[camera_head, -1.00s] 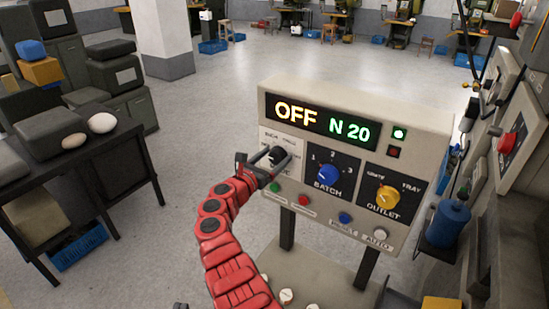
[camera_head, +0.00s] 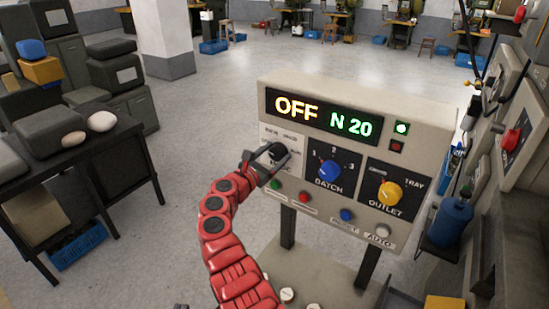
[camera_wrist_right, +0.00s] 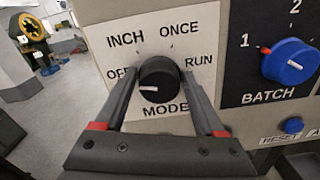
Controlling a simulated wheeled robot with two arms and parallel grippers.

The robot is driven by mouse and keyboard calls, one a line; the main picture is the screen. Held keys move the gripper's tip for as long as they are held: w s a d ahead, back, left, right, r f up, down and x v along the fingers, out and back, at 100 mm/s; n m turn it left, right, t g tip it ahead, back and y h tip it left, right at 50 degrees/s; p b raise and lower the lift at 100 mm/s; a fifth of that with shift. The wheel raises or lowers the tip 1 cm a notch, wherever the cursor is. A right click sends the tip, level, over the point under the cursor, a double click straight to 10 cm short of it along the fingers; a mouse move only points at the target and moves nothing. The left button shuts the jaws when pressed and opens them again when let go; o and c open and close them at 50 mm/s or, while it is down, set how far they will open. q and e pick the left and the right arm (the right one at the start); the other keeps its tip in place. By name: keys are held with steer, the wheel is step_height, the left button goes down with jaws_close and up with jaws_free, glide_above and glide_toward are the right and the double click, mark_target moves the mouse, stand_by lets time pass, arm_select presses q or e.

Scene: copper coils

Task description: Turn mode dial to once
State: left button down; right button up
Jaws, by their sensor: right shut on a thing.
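The black mode dial (camera_wrist_right: 160,80) sits on a white label marked OFF, INCH, ONCE and RUN. Its white mark lies at the dial's left side, on the OFF side. The dial also shows in the head view (camera_head: 277,151), partly covered by my gripper. My right gripper (camera_head: 272,160) is shut on it, with one finger on each side in the wrist view (camera_wrist_right: 160,92). The panel's display (camera_head: 325,116) reads OFF and N 20. My left gripper is not in view.
Right of the mode dial are the blue batch dial (camera_head: 330,171) and the yellow outlet dial (camera_head: 390,193). Push buttons, among them a red one (camera_head: 305,197), line the panel below. A dark table (camera_head: 95,150) stands at left, with open floor between.

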steer(key=m+b, duration=0.2)
steer(key=b, duration=0.1)
steer(key=m+b, duration=0.3)
steer(key=b, duration=0.1)
steer(key=f+m+b, duration=0.1)
steer(key=m+b, duration=0.2)
steer(key=shift+s+d+b, duration=0.1)
steer(key=shift+d+b, duration=0.05)
steer(key=shift+b, duration=0.25)
steer(key=m+b, duration=0.8)
steer(key=b, duration=0.3)
steer(key=shift+d+m, duration=0.1)
steer(key=shift+m, duration=0.2)
steer(key=m+b, duration=0.2)
steer(key=shift+m, duration=0.4)
steer(key=shift+r+m+b, duration=0.15)
steer(key=shift+m+b, duration=0.45)
steer(key=shift+m, duration=0.2)
steer(key=o, duration=1.3)
steer(key=shift+o, duration=0.2)
